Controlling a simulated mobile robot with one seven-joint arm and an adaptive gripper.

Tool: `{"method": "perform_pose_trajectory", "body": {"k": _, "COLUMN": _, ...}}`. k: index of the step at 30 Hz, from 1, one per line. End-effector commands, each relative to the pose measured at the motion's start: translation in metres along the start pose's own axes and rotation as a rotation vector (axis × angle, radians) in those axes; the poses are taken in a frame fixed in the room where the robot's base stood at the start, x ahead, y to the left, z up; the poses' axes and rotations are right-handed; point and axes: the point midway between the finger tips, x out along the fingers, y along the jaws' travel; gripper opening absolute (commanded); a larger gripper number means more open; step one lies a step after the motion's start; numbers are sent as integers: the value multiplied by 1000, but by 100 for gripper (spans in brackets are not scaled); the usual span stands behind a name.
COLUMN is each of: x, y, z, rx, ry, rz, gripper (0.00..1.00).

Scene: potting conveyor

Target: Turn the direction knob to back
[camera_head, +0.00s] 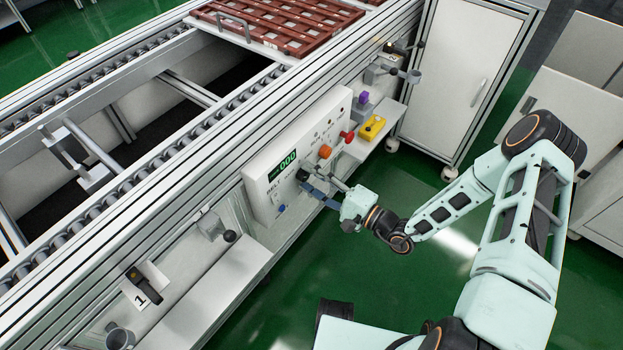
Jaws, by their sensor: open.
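A white control panel (263,180) on the side of the conveyor bears a green display reading 000 and the word BELT. On its face are an orange knob (325,151), a red knob (347,136), a black knob (303,174) and a small blue button (281,208). Which of these is the direction knob, and where it points, I cannot read. My gripper (318,190) is open in front of the panel's lower part, its fingers close to the black knob. I cannot tell whether they touch it. The fingers hide part of the lower panel.
The roller conveyor (190,135) runs behind the panel, with a brown slotted tray (290,20) on it. A yellow box (372,128) and purple item (363,99) sit right. Green floor is clear below.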

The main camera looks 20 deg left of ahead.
Motion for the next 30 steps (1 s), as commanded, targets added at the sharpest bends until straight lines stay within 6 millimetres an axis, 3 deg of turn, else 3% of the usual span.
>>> {"method": "perform_pose_trajectory", "body": {"k": 4, "x": -4, "y": 0, "z": 0, "rx": 0, "ry": 0, "rz": 0, "gripper": 44}}
{"method": "perform_pose_trajectory", "body": {"k": 8, "x": -20, "y": 0, "z": -1, "rx": 0, "ry": 4, "rz": 1, "gripper": 44}}
{"method": "perform_pose_trajectory", "body": {"k": 21, "x": -106, "y": 0, "z": -1, "rx": 0, "ry": 3, "rz": 0, "gripper": 44}}
{"method": "perform_pose_trajectory", "body": {"k": 30, "x": -121, "y": 0, "z": 0, "rx": 0, "ry": 0, "rz": 0, "gripper": 44}}
